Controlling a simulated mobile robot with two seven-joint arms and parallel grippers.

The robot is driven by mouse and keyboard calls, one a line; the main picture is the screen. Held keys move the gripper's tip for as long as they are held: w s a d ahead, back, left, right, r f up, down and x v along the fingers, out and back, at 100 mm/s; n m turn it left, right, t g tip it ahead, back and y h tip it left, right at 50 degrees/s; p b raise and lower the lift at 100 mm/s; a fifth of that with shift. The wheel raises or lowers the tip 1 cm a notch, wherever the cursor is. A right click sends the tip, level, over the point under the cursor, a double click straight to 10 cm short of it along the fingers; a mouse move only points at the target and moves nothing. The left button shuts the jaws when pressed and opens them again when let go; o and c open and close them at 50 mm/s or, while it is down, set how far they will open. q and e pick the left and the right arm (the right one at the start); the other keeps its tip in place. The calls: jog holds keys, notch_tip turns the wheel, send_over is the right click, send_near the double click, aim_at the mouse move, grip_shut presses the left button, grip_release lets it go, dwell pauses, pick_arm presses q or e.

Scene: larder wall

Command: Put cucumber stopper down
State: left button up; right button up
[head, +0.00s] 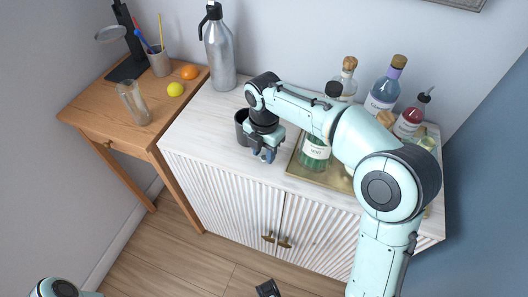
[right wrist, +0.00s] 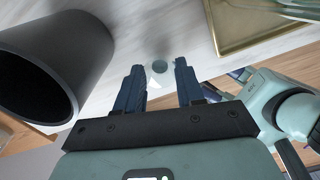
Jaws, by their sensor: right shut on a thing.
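My right gripper (head: 265,155) points down just above the white cabinet top, left of the gold tray. It is shut on a small grey-teal rounded thing, which looks like the cucumber stopper (right wrist: 160,67), between the fingertips in the right wrist view (right wrist: 160,80). In the head view the gripper mostly hides the stopper. I cannot tell whether the stopper touches the cabinet top. A green bottle (head: 314,153) with a pale label stands on the tray, partly behind my right arm. A dark piece (head: 268,288) at the bottom edge may be my left gripper; its jaws cannot be made out.
A dark cup (head: 241,122) stands close beside my right gripper, and also shows in the wrist view (right wrist: 50,65). The gold tray (head: 291,166) holds several bottles. A metal siphon (head: 219,55) stands behind. The cabinet top's front left (head: 190,125) is clear. A wooden desk (head: 95,105) adjoins.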

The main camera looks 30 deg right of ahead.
aim_at(264, 154)
jog(key=shift+f, duration=0.2)
jog(key=shift+f, duration=0.15)
jog(key=o, duration=1)
notch_tip(264, 154, up, 12)
jog(key=p, duration=0.3)
jog(key=shift+r, duration=0.25)
jog(key=shift+f, duration=0.1)
